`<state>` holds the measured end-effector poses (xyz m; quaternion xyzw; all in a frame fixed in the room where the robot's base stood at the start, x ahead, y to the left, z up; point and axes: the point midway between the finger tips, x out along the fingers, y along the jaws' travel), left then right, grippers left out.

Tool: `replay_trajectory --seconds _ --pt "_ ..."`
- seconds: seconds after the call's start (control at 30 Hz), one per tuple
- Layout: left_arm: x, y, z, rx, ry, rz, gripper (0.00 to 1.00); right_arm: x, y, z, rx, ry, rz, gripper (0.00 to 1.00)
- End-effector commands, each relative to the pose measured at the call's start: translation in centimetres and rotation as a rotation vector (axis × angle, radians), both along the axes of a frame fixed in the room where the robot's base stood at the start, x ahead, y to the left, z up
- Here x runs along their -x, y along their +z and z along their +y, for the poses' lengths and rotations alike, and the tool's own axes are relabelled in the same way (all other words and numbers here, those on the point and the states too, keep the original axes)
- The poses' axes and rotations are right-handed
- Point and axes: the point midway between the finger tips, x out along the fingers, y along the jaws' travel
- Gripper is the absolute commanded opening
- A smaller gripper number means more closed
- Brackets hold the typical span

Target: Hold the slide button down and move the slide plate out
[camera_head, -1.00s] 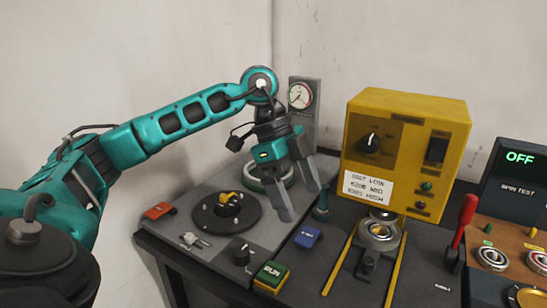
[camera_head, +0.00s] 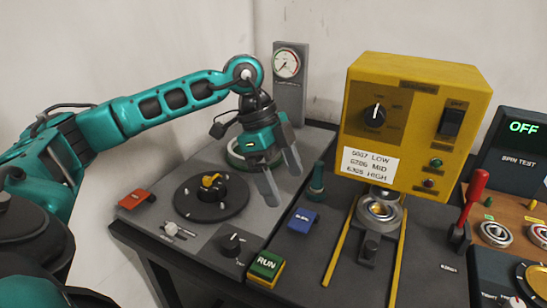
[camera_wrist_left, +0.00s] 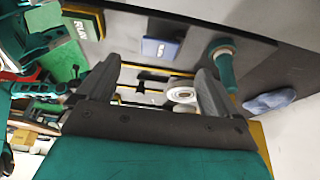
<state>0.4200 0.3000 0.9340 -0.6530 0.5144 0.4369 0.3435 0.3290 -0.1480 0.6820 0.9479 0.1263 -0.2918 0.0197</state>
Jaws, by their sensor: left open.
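The blue button (camera_head: 302,220) sits on the dark table top in front of the teal post; its small white label is blurred, and I take it for the slide button. It also shows in the left wrist view (camera_wrist_left: 160,51). The slide plate appears to be the dark piece (camera_head: 369,249) with a knob between two yellow rails. A metal ring (camera_head: 380,211) sits at its back, under the yellow box. My left gripper (camera_head: 282,187) is open and empty, fingers pointing down, above and behind the blue button, apart from it. My right gripper is out of view.
The yellow box (camera_head: 415,120) stands to the right of the gripper. A teal post (camera_head: 316,182) stands close by. The green RUN button (camera_head: 266,266) is at the front edge. A black turntable (camera_head: 210,200), orange switch (camera_head: 134,199) and red lever (camera_head: 475,200) are around.

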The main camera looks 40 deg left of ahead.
Motion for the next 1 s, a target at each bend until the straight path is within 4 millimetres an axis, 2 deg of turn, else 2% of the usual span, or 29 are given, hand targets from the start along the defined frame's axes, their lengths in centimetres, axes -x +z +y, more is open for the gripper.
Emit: replay_trajectory --seconds 0.03,0.2,0.4,0.8,1.0 --pt "0.0 -1.2 -0.5 0.001 -0.002 0.003 0.94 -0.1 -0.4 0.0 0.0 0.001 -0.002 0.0" --pt "-0.3 -3.9 -1.6 0.0 -0.003 0.002 0.94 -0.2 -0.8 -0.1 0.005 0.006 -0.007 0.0" --pt "-0.5 -5.8 -2.4 0.0 -0.001 0.001 0.94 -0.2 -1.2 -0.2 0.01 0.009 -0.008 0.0" --pt "-0.6 -6.3 -2.6 0.001 -0.001 -0.001 0.94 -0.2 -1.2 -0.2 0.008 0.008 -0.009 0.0" --pt "-0.6 -6.3 -2.6 0.001 -0.001 -0.001 0.74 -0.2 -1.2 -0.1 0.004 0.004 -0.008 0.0"
